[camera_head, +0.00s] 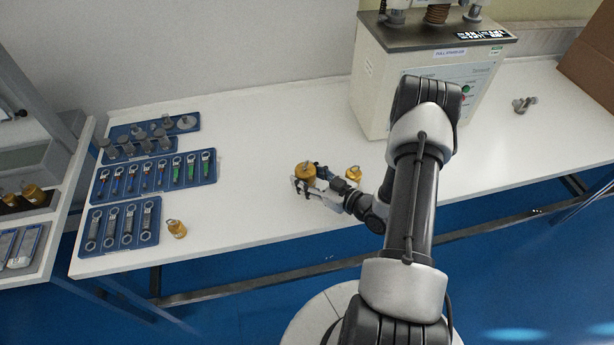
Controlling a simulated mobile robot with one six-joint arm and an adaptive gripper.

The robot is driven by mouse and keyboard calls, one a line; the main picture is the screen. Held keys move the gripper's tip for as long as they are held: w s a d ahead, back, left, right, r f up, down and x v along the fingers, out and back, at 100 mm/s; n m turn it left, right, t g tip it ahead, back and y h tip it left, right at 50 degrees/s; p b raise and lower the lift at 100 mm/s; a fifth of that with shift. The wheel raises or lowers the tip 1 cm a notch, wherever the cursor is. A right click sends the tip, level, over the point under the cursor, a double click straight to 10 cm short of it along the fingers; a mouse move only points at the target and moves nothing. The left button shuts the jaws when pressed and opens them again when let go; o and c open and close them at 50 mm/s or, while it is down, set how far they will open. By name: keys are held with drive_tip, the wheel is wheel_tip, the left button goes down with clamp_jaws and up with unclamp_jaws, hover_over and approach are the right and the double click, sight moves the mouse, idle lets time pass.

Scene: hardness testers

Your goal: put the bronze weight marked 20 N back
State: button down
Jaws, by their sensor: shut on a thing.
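A bronze weight (305,172) with a small hook or loop on top is at my gripper (309,184), near the middle of the white table. The gripper is shut on this weight, which looks upright. I cannot tell whether it touches the table. A smaller bronze weight (353,174) stands just right of the gripper, near the wrist. Another small bronze weight (177,229) stands near the table's front left, beside the blue trays. More bronze weights (33,194) sit on the shelf of the unit at the far left. No marking is readable on any weight.
Blue trays of wrenches (127,247), screwdrivers (100,186) and grey metal parts (181,133) fill the table's left end. A testing machine (440,63) stands behind my arm. A cardboard box (590,62) is at the right. The table between trays and gripper is mostly clear.

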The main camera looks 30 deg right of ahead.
drive_tip(key=shift+s+a+f+b, duration=0.1)
drive_tip(key=shift+s+f+b, duration=0.05)
drive_tip(key=shift+f+b, duration=0.25)
drive_tip(key=c, duration=0.7)
unclamp_jaws()
drive_tip(key=shift+s+f, duration=0.1)
drive_tip(key=shift+f, duration=0.05)
drive_tip(key=shift+r+p, duration=0.45)
drive_tip(key=shift+s+d+r+p, duration=0.1)
drive_tip(key=shift+d+r+p, duration=0.1)
drive_tip(key=shift+d+p, duration=0.1)
drive_tip(key=p+v, duration=0.2)
drive_tip(key=v, duration=0.9)
drive_tip(key=shift+s+r, duration=0.15)
